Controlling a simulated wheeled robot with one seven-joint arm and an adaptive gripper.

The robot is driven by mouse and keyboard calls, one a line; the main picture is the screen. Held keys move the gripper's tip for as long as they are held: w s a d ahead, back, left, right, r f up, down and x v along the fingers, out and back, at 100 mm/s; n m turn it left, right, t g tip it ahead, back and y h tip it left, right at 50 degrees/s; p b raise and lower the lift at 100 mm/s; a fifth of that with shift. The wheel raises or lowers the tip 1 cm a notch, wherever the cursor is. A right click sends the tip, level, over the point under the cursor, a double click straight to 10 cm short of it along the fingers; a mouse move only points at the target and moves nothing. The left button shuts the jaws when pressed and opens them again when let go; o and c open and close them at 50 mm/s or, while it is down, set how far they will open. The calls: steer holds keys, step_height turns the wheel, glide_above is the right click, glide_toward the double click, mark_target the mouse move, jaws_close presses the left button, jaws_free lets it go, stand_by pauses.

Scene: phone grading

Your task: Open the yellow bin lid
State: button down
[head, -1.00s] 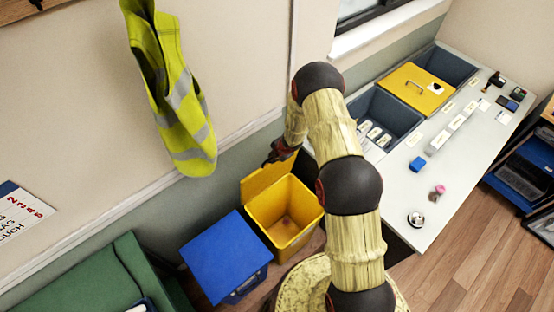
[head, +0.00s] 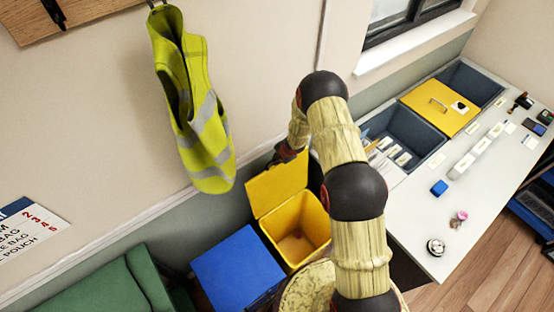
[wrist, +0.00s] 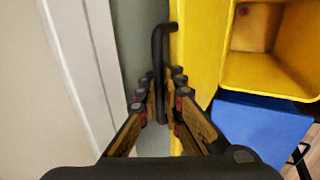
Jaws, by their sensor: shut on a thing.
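The yellow bin (head: 322,232) stands on the floor by the wall, its top open and its inside visible. Its yellow lid (head: 277,184) stands raised at the wall side; its edge shows in the wrist view (wrist: 196,50). A black bar handle (wrist: 157,45) runs along the lid. My gripper (wrist: 158,100) is shut on this handle, with the bar between its fingertips. In the head view my gripper (head: 285,156) is at the lid's upper edge, small and partly hidden by my arm.
A blue-lidded bin (head: 238,268) stands close to the left of the yellow bin. A hi-vis vest (head: 200,115) hangs on the wall above. A white table (head: 420,210) with grey trays and small items is at the right. A green seat or box (head: 100,285) is at lower left.

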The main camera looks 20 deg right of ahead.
steer(key=shift+w+r, duration=0.25)
steer(key=c, duration=2.3)
jaws_free()
steer(key=o, duration=0.3)
steer(key=shift+s+f, duration=0.15)
steer(key=shift+s, duration=0.05)
steer(key=v, duration=1.2)
